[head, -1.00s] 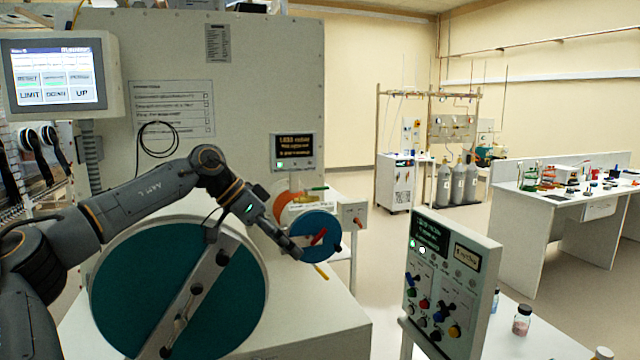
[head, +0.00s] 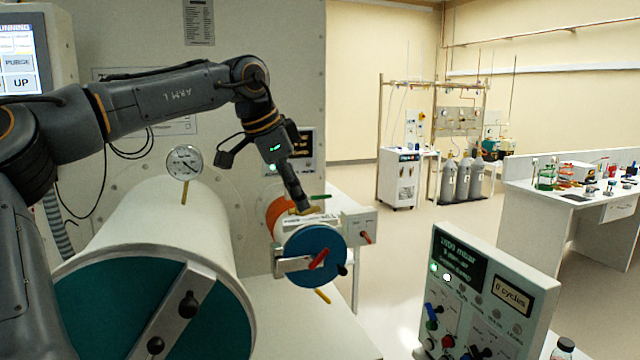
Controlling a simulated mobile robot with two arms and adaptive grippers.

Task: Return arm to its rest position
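My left arm (head: 170,100) reaches in from the left, with its elbow raised and its forearm angled down. My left gripper (head: 303,208) points down at the top of the small antechamber (head: 281,215), just behind its blue round door (head: 316,254). I cannot tell whether it touches the antechamber, nor whether its fingers are open or shut. Nothing held shows. A red handle (head: 319,258) sits on the blue door, which looks shut. My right gripper is not in view.
The large antechamber (head: 150,235) with a teal door lies below my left arm, and a round gauge (head: 184,162) stands behind it. A control panel (head: 488,290) stands at right front. A white bench (head: 570,210) stands far right.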

